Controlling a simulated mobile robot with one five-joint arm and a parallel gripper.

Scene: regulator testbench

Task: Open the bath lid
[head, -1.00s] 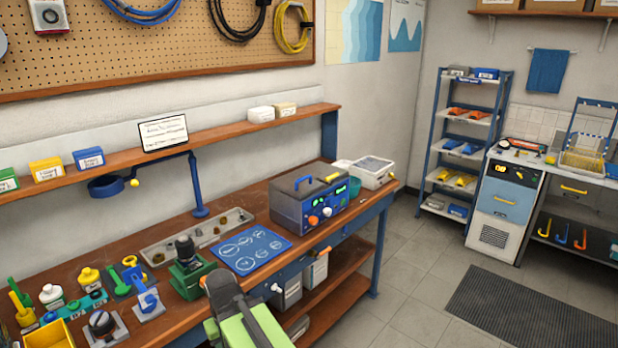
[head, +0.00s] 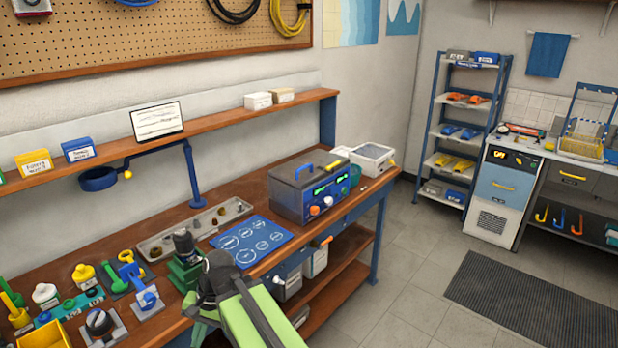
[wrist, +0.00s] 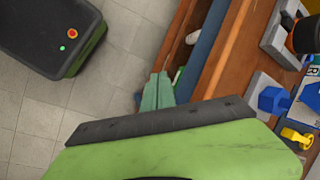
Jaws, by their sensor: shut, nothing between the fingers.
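A dark grey box (head: 308,191) stands on the wooden bench in the head view. It has a blue handle on its flat top, lit displays and coloured knobs on its front. It looks like the bath, and its lid appears closed. A smaller white box (head: 371,164) with a see-through top stands behind it to the right. My gripper (wrist: 157,94) shows in the wrist view, with its green fingers together and empty beside the bench edge. It is well away from the grey box, which is out of the wrist view.
A blue mat (head: 252,240) lies left of the grey box. A green fixture (head: 186,268), a metal tray (head: 193,229) and several small tools crowd the bench's left part. A blue stand (head: 194,178) rises behind. The floor (head: 402,268) right of the bench is mostly clear.

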